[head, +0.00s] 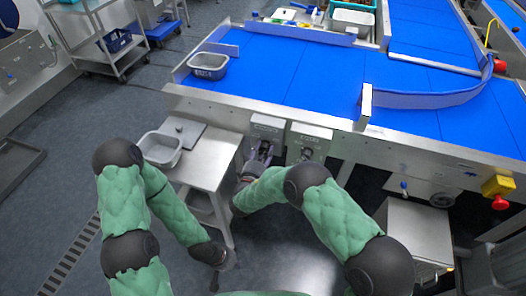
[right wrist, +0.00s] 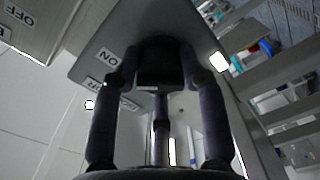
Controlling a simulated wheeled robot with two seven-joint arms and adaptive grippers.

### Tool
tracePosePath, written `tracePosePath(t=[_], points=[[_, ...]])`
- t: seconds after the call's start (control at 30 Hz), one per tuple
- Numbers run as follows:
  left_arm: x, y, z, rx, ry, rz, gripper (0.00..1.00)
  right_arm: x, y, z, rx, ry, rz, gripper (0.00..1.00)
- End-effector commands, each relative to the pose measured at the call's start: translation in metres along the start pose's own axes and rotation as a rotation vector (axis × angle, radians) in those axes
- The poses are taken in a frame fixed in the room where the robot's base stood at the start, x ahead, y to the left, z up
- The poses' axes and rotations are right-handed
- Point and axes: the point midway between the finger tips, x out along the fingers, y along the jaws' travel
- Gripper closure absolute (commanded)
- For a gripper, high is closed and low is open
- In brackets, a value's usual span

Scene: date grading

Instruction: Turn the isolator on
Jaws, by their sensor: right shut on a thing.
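The isolator is a grey box (head: 267,124) on the front of the blue conveyor table. My right gripper (head: 262,158) is at its front. In the right wrist view its fingers close around a dark knob (right wrist: 160,68) on the isolator's panel (right wrist: 125,38). An ON label shows to the left of the knob, with a second, partly hidden label below it. The fingers cover much of the knob, so I cannot tell which mark it points to. My left gripper (head: 222,264) hangs low beside the small steel table, away from the isolator; its fingers are too dark to read.
A second grey control box (head: 309,141) sits right beside the isolator; an OFF label shows on a neighbouring box in the right wrist view. The small steel table (head: 212,160) holds a grey tub (head: 160,149). Another tub (head: 208,66) sits on the blue belt (head: 285,65). Floor at left is open.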

Motion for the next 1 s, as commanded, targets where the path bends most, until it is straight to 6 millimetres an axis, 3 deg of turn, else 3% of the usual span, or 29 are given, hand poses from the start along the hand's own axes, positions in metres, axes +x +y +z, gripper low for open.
tracePosePath(t=[0.47, 0.5, 0.57, 0.6, 1.0], points=[[0.0001, 0.0, 0.0, 0.0, 0.0, 0.0, 1.0, 0.0006, -0.0009, 0.0032, 0.018, -0.008, -0.001, 0.9], [0.0001, 0.0, 0.0, 0.0, 0.0, 0.0, 1.0, 0.0006, -0.0009, 0.0032, 0.018, -0.008, -0.001, 0.55], [0.0001, 0.0, 0.0, 0.0, 0.0, 0.0, 1.0, 0.0005, -0.0011, 0.0032, 0.018, -0.008, -0.002, 0.38], [0.0001, 0.0, 0.0, 0.0, 0.0, 0.0, 1.0, 0.0004, -0.0011, 0.003, 0.017, -0.008, -0.002, 0.34], [0.0001, 0.0, -0.0001, 0.0, 0.0, 0.0, 1.0, -0.0061, -0.001, 0.0005, 0.016, -0.001, -0.002, 0.34]])
